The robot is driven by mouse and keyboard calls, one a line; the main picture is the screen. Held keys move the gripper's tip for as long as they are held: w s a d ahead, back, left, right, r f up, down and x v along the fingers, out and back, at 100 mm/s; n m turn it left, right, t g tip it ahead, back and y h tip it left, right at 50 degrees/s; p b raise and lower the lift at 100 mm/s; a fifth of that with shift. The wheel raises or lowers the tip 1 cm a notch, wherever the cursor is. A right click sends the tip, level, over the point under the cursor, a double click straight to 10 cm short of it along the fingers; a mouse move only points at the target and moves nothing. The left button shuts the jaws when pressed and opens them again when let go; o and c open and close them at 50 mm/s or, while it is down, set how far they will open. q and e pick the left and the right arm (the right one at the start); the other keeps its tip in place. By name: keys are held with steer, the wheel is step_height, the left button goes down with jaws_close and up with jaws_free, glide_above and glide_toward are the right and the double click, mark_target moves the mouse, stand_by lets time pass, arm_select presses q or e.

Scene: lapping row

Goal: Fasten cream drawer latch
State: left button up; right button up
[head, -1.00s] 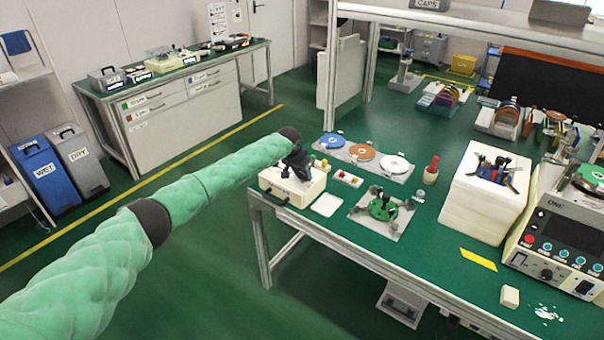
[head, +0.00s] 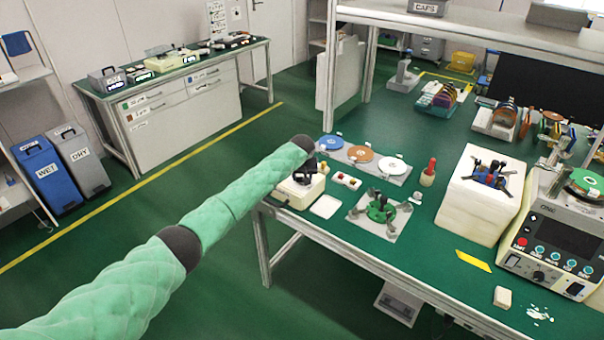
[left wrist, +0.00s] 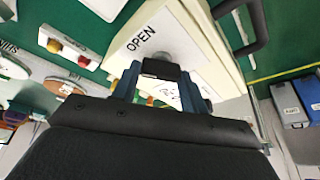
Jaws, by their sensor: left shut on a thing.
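The cream drawer box (head: 299,196) stands at the left end of the green bench, partly hidden by my left arm. My left gripper (head: 308,170) is at the top of the box, small and dark in the head view. In the left wrist view, the cream box (left wrist: 205,25) carries a label reading OPEN. There my left gripper (left wrist: 160,72) is shut on a small dark piece, which looks like the latch (left wrist: 161,69), close against the box. A grey rounded part shows just beyond it. Whether the latch is engaged cannot be told. My right gripper is not in view.
A black handle (left wrist: 250,30) stands out beside the box in the wrist view. A grey plate with coloured discs (head: 362,155), a green fixture (head: 381,211) and a white block (head: 484,195) stand on the bench. Open floor lies left of the bench.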

arm_select(q)
steer(key=shift+d+n+y, duration=0.15)
steer(key=shift+n+y, duration=0.25)
steer(key=shift+n, duration=0.6)
steer(key=shift+n+y+p, duration=0.3)
steer(key=shift+n+p, duration=0.05)
steer(key=shift+n, duration=0.55)
steer(key=n+y, duration=0.1)
steer(key=n, duration=0.1)
steer(key=shift+d+f+n+g, duration=0.1)
steer(key=shift+n+g, duration=0.2)
steer(key=shift+n, duration=0.1)
steer(key=shift+w+n+g+y+b, duration=0.1)
steer(key=shift+n+g+y+b, duration=0.3)
steer(key=shift+n, duration=0.7)
steer(key=shift+n+b, duration=0.35)
steer(key=shift+n, duration=0.25)
steer(key=shift+n+y, duration=0.3)
steer(key=shift+n, duration=0.3)
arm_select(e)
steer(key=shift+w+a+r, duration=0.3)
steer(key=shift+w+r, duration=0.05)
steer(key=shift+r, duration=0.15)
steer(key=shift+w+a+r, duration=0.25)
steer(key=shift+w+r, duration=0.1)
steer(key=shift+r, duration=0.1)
